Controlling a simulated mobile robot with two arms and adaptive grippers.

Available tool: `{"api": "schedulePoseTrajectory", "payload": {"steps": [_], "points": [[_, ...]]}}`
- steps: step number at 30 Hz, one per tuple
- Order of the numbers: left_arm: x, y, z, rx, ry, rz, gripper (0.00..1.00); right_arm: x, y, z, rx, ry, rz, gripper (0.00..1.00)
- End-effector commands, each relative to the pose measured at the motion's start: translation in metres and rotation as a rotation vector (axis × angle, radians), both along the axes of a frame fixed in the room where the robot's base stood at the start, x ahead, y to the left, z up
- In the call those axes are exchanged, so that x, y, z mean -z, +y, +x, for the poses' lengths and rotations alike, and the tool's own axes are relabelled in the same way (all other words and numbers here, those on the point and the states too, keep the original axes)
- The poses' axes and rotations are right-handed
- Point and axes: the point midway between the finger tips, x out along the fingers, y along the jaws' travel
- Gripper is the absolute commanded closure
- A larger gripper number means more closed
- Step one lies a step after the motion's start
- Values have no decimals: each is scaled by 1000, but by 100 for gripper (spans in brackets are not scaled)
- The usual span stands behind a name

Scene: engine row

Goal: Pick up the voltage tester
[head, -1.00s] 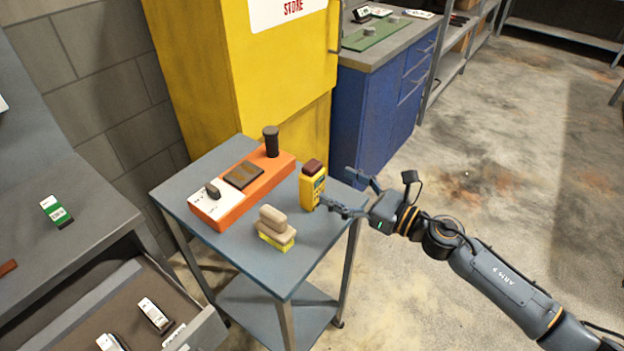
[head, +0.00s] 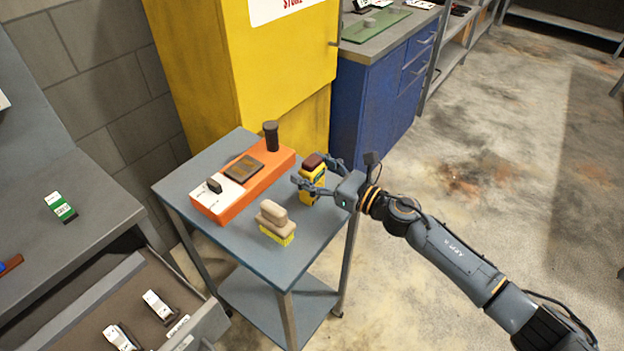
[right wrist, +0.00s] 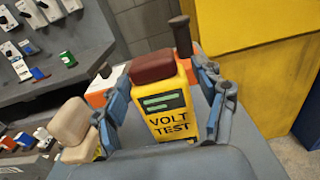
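The voltage tester (head: 311,180) is a yellow box with a dark red-brown top, standing upright on the grey cart (head: 262,250) near its right edge. In the right wrist view the voltage tester (right wrist: 166,102) shows a dark panel with green bars and the words "VOLT TEST". My right gripper (head: 310,172) has its fingers on either side of the tester. In the right wrist view the open fingers of the right gripper (right wrist: 165,105) flank it, with a gap visible at least on the right side. My left gripper is not in view.
An orange device (head: 240,187) with a black knob post lies along the cart's back. A beige-handled brush (head: 275,222) with yellow bristles stands in front, left of the tester. A yellow cabinet (head: 285,60) rises behind. An open drawer (head: 140,310) is at lower left.

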Motion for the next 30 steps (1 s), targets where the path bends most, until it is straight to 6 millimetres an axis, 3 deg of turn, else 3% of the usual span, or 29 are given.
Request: {"api": "schedulePoseTrajectory", "payload": {"steps": [1, 7, 15, 20, 24, 30], "points": [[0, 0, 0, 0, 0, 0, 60, 0, 0, 0, 0, 0, 0, 47], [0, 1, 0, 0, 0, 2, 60, 0, 0, 0, 0, 1, 1, 88], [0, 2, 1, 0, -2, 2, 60, -3, 0, 0, 0, -2, 1, 88], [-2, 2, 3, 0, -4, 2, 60, -15, -1, 0, 0, -5, 0, 88], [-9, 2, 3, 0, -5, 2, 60, -42, -2, -4, -2, -8, -4, 88], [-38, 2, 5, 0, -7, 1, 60, -94, -5, -44, -3, -8, -4, 88]]}}
